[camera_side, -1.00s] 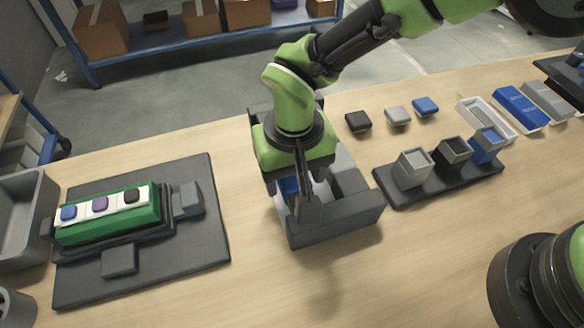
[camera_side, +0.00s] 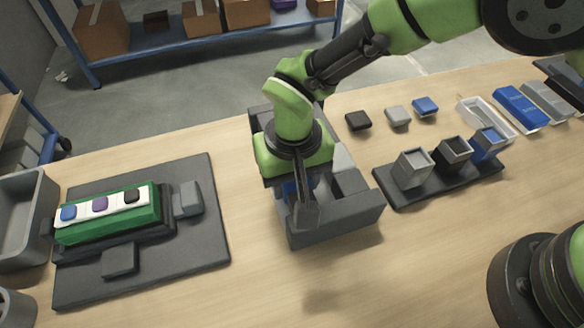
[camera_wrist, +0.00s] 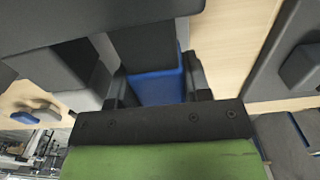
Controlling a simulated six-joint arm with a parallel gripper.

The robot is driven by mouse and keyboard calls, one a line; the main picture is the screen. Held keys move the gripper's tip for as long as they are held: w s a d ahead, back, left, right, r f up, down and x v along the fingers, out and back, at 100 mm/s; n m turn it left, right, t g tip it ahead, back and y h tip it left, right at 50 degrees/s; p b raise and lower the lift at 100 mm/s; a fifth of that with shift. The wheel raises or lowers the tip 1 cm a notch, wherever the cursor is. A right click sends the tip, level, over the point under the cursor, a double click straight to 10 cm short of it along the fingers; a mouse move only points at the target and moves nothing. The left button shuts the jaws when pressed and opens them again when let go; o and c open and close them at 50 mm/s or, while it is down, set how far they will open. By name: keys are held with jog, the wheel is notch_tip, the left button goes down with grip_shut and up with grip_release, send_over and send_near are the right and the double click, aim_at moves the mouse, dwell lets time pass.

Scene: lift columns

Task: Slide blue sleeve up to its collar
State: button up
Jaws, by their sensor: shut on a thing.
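The blue sleeve (camera_wrist: 158,87) sits around a dark grey column (camera_wrist: 145,48) in the wrist view. In the side view only a small blue patch of the sleeve (camera_side: 290,188) shows beneath my gripper. My gripper (camera_side: 301,203) points down inside the grey stand (camera_side: 335,222), and its jaws are shut on the blue sleeve. In the wrist view the dark fingers of my gripper (camera_wrist: 158,92) lie on both sides of the sleeve. The collar is not clearly visible, and the gripper hides most of the column in the side view.
The stand's dark walls and a grey block (camera_side: 342,160) crowd the gripper. To the right is a dark rack (camera_side: 440,185) with several square cups. To the left, a green box (camera_side: 110,222) sits on a dark mat (camera_side: 200,255). The table in front is clear.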

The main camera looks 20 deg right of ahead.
jog(key=shift+w, duration=3.5)
jog(key=o, duration=0.7)
jog(key=shift+c, duration=0.2)
jog(key=shift+r, duration=0.1)
jog(key=shift+r, duration=3.4)
